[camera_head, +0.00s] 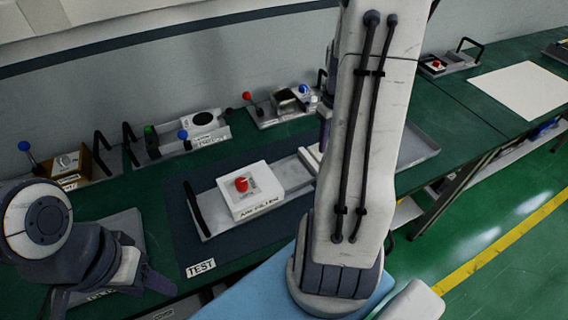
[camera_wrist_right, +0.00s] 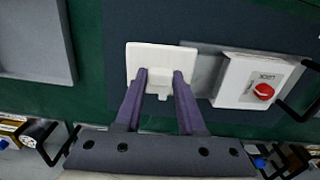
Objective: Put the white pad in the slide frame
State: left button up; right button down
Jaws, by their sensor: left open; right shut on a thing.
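The white pad (camera_wrist_right: 134,60) is a flat, roughly square plate with a small tab. My right gripper (camera_wrist_right: 160,77) is shut on it, by the tab side as far as I can tell. In the head view, the pad (camera_head: 310,160) shows only in part beside my right arm. The long grey tray (camera_head: 217,231), which looks like the slide frame, lies on the dark mat and carries a white box with a red knob (camera_head: 250,190). The pad is beside this box; whether it touches the tray is unclear. My left gripper (camera_head: 112,292) is open and empty at lower left.
Several small devices with black handles and coloured knobs, such as the blue-knobbed one (camera_head: 203,120), line the wall. A TEST label (camera_head: 201,268) lies at the mat's front. A white sheet (camera_head: 525,90) lies far right. My right arm hides much of the middle.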

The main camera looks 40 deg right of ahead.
jog(key=w+a+f, duration=0.2)
jog(key=w+a+f+p, duration=0.1)
jog(key=w+a+f, duration=0.1)
jog(key=a, duration=0.1)
jog(key=w+a+f+p, duration=0.1)
jog(key=w+a+f, duration=0.1)
jog(key=a, duration=0.1)
jog(key=shift+w, duration=0.35)
notch_tip(320, 180, down, 4)
jog(key=shift+d+r+p, duration=0.1)
jog(key=shift+p, duration=0.6)
jog(key=shift+f, duration=0.2)
jog(key=shift+f, duration=0.15)
jog(key=c, duration=0.5)
grip_release()
jog(key=shift+r, duration=0.2)
